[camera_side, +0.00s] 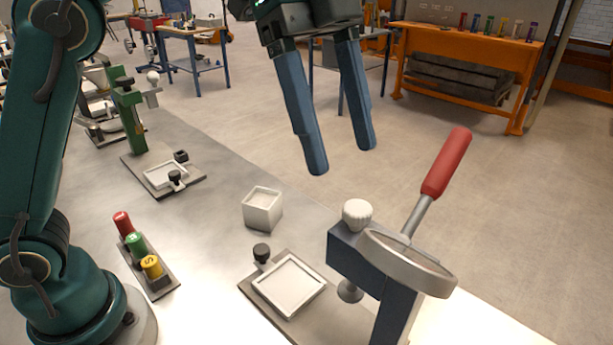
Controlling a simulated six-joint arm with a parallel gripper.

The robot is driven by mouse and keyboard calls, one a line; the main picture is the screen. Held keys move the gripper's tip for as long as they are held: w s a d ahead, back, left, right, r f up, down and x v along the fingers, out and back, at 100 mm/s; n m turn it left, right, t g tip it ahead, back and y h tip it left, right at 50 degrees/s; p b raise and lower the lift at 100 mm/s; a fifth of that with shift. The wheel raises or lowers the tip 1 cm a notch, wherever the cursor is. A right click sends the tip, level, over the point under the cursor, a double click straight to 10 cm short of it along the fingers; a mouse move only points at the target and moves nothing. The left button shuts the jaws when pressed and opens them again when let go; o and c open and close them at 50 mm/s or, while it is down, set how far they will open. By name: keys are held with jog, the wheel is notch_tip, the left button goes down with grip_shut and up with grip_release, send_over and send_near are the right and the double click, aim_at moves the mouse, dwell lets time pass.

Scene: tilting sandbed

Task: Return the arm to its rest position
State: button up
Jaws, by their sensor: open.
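My gripper (342,160) hangs in the upper middle of the side view. Its two blue fingers point down and stand apart, with nothing between them. It is above and beyond the bench, clear of everything on it. My teal arm rises from its base at the left edge; the links between it and the gripper are partly outside the frame.
An orange workbench (470,50) is in the background.

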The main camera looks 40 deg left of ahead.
jog(key=s+a+r+n+t+y, duration=0.1)
jog(key=s+a+n+t, duration=0.2)
jog(key=s+a+n, duration=0.3)
jog(key=s+a+f+n+t+y, duration=0.3)
jog(key=a+f+n, duration=0.6)
jog(key=f+n, duration=0.4)
jog(key=shift+s+a+f+y, duration=0.15)
jog(key=shift+s+y, duration=0.1)
jog(key=shift+y, duration=0.05)
